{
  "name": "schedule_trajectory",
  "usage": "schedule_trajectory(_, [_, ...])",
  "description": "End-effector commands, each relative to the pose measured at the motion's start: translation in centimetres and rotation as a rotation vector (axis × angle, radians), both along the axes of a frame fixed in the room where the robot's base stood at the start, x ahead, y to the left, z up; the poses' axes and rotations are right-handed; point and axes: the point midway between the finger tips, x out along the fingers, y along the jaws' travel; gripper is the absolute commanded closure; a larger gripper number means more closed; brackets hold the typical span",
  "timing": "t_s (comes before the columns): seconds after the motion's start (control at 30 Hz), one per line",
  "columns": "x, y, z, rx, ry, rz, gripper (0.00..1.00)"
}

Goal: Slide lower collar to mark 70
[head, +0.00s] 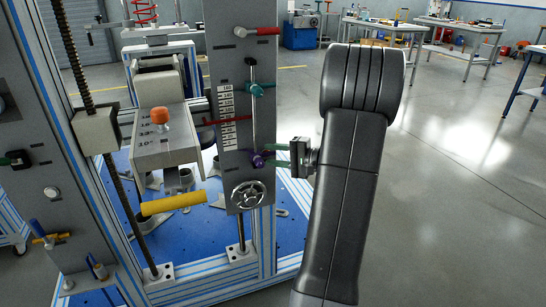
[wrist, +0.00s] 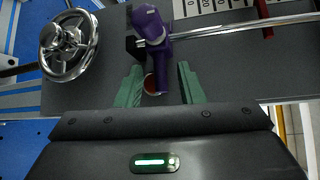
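The lower collar (head: 258,160) is purple and sits on a vertical metal rod (head: 253,125), near the bottom of the numbered scale (head: 227,118). The wrist view shows the purple collar (wrist: 154,45) with its handle pointing toward my gripper, and a reddish round end shows near it. My gripper (head: 270,156) has green fingers and faces the collar from the right. In the wrist view my gripper (wrist: 160,72) is open, with its fingers on either side of the collar's handle and gaps visible. A teal upper collar (head: 257,90) sits higher on the rod. Most scale numbers are too small to read.
A silver handwheel (head: 248,195) is below the lower collar. A red-handled lever (head: 262,31) is at the panel's top, and a yellow handle (head: 172,204) sticks out at lower left. Open floor (head: 450,200) lies to the right, with workbenches behind.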

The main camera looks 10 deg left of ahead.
Motion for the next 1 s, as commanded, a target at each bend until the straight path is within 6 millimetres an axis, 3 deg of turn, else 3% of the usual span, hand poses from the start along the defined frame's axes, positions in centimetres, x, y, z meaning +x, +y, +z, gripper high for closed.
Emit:
schedule_trajectory(0.37, [0.1,0.7,-0.1,0.001,0.0,0.0,0.66])
schedule_trajectory(0.57, [0.2,0.7,-0.1,0.0,0.0,0.0,1.0])
schedule_trajectory(0.77, [0.1,0.7,0.0,0.0,0.0,0.0,1.0])
schedule_trajectory(0.87, [0.2,0.7,0.9,0.001,-0.001,0.0,1.0])
schedule_trajectory(1.0, [0.2,0.7,4.1,0.001,-0.005,-0.001,1.0])
